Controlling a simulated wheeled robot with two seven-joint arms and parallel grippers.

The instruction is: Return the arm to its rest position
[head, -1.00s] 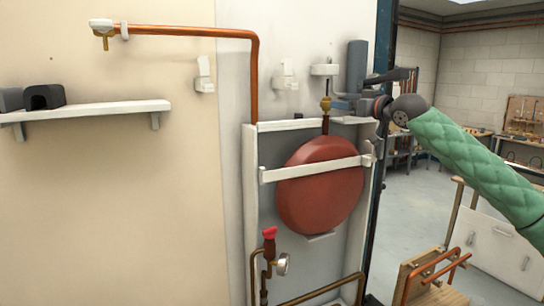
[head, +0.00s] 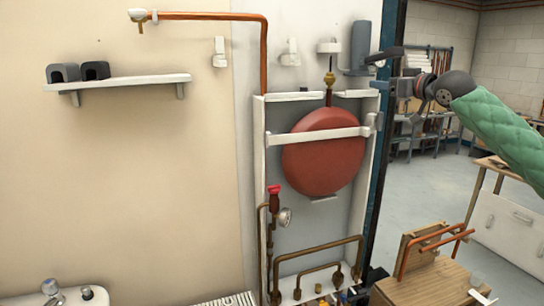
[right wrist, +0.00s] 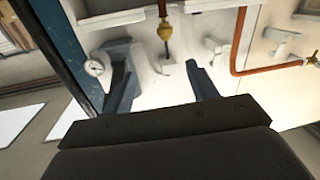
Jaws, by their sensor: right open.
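My right gripper (head: 377,72) comes in from the right on the green-sleeved arm (head: 500,130), beside the blue post at the right edge of the white panel. In the right wrist view the two fingers (right wrist: 160,85) are spread apart, with nothing between them. A brass valve (head: 330,78) above the red tank (head: 323,152) stands left of the gripper in the head view and is apart from it. The valve also shows in the right wrist view (right wrist: 165,32), beyond the fingers. My left gripper is not in view.
The blue post (head: 383,150) and a grey cylinder (head: 361,45) are close to my right gripper. A wooden stand with copper pipes (head: 430,250) is below the arm. A shelf (head: 120,82) is on the left wall. Open floor (head: 400,195) lies to the right.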

